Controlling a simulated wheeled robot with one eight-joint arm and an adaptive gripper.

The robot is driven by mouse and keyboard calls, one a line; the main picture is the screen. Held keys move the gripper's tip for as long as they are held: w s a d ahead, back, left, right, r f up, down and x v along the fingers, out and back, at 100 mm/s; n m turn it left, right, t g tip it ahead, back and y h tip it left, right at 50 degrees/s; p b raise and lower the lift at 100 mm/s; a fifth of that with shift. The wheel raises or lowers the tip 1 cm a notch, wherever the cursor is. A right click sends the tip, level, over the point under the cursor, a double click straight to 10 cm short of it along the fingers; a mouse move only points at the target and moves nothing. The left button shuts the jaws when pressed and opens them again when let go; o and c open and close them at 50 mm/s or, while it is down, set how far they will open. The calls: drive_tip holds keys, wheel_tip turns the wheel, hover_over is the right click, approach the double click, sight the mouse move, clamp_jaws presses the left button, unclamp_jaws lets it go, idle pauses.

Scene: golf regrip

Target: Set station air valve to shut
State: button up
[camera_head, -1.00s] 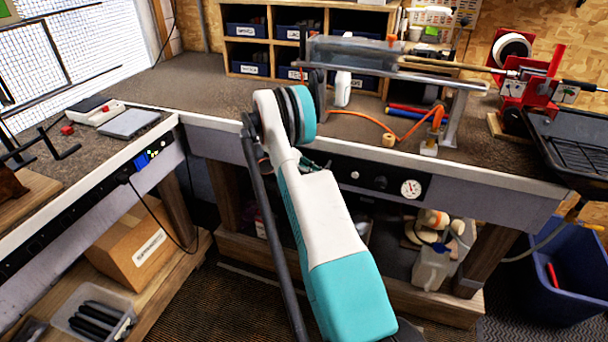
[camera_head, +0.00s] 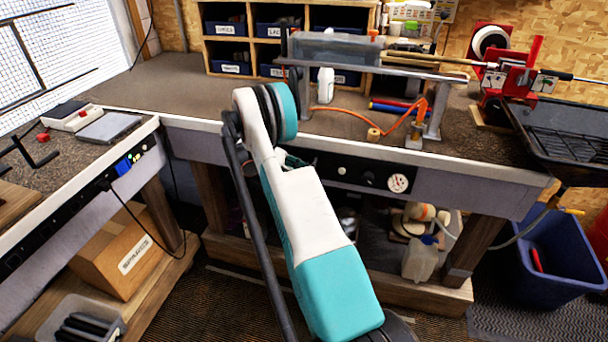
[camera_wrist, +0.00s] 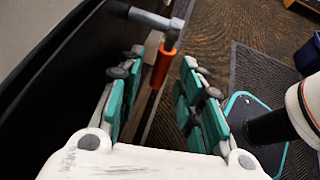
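In the wrist view my gripper (camera_wrist: 161,75) is open, with its teal-padded fingers well apart. A grey metal fitting with a stem (camera_wrist: 155,18) carries an orange sleeve (camera_wrist: 163,65), which appears in the gap between the fingertips. It looks like a valve lever, but I cannot be sure it is the station air valve. Neither finger visibly closes on it, and its depth is unclear. The bench's front panel (camera_head: 325,165) shows a round gauge (camera_head: 398,183) and dark knobs (camera_head: 368,179).
The bench top (camera_head: 190,98) holds a clamp stand (camera_head: 435,110) and an orange hose (camera_head: 345,116). A blue bin (camera_head: 548,278) stands at right. A side bench at left has a cardboard box (camera_head: 125,246) below. A dark surface (camera_wrist: 60,75) borders the gripper's left in the wrist view.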

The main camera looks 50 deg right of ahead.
wheel_tip(320, 180, up, 10)
idle(0.6)
drive_tip(key=shift+c, duration=0.3)
